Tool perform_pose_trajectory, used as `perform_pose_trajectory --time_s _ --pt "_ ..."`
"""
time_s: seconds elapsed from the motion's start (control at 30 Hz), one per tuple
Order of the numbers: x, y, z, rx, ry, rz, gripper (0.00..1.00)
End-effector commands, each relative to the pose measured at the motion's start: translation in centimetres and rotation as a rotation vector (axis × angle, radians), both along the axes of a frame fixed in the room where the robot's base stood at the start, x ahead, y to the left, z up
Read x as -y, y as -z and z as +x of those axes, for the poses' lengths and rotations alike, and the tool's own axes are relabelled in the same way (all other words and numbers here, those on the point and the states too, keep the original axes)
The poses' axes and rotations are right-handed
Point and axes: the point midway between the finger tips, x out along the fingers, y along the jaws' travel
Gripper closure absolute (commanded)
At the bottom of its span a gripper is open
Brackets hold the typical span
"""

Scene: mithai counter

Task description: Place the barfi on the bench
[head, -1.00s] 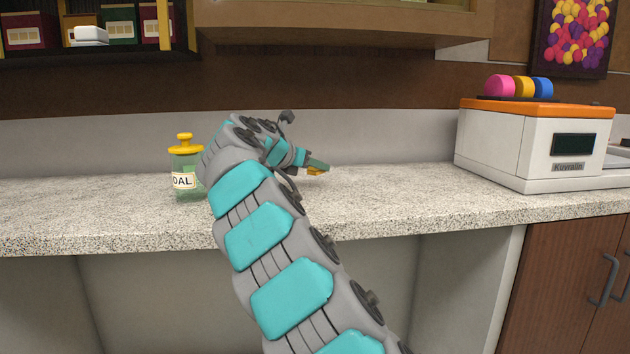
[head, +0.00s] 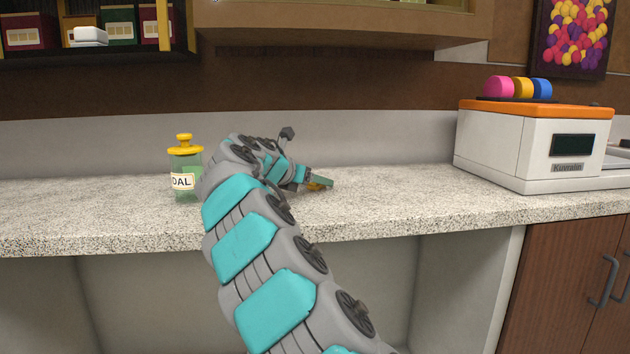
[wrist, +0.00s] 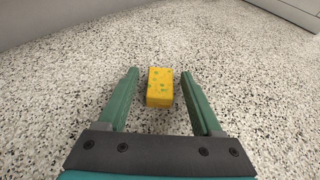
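The barfi (wrist: 159,87) is a small yellow block with green specks. It appears to rest on the speckled stone bench (head: 430,195). In the wrist view it lies between the tips of the two green fingers of my gripper (wrist: 160,80), with a gap on each side. In the head view my gripper (head: 322,182) is low over the bench, and a bit of the yellow barfi (head: 315,186) shows by the fingers. My arm hides part of the bench.
A glass DAL jar (head: 186,165) with a yellow lid stands left of my arm. A shelf (head: 100,50) with boxes is at the upper left. The bench between my gripper and the machine is clear.

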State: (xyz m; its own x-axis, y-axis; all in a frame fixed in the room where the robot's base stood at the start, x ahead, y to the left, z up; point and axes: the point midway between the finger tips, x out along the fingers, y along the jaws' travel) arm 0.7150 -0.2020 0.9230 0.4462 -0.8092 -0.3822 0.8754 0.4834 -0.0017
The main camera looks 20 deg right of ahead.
Motion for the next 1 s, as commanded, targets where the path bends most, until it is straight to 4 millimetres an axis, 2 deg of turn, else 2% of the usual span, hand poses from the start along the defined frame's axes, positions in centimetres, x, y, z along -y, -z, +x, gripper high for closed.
perform_pose_trajectory --time_s 0.33,0.8,1.0 --pt "-0.3 -0.4 -0.1 0.003 -0.002 -0.001 0.33" --pt "-7.7 -3.9 -4.1 0.004 -0.006 -0.002 0.33" --pt "-9.4 -4.6 -5.1 0.000 -0.001 0.000 0.33"
